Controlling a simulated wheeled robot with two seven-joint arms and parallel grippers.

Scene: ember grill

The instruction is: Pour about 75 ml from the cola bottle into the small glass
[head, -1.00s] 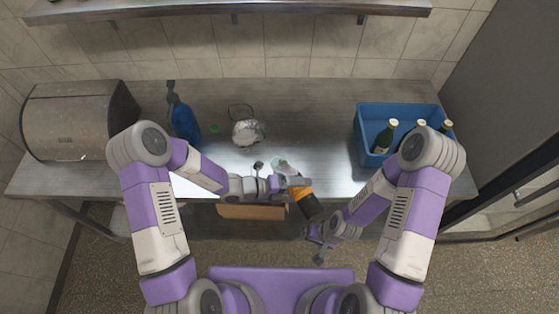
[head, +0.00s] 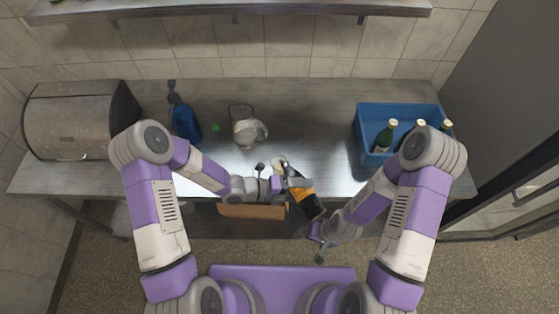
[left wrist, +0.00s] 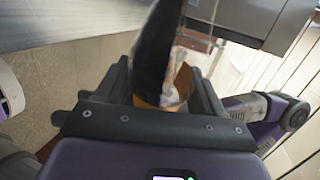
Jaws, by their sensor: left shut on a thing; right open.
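The cola bottle (head: 306,202), dark with an orange label, is in my left gripper (head: 299,183). It lies tilted in the head view, its neck toward the upper left and its base toward the lower right. In the left wrist view the dark bottle (left wrist: 158,48) rises between the fingers. A small pale glass (head: 279,160) is on the counter by the bottle's neck, partly hidden; I cannot tell if the mouth is over it or whether liquid flows. My right gripper (head: 317,246) is open and empty, below the bottle and in front of the counter.
A blue crate (head: 366,158) with several green bottles stands at the right. A shiny vessel (head: 249,132), a green cap (head: 215,128), a blue spray bottle (head: 184,122) and a steel bread-box-like container (head: 75,120) stand left. The counter between glass and crate is clear.

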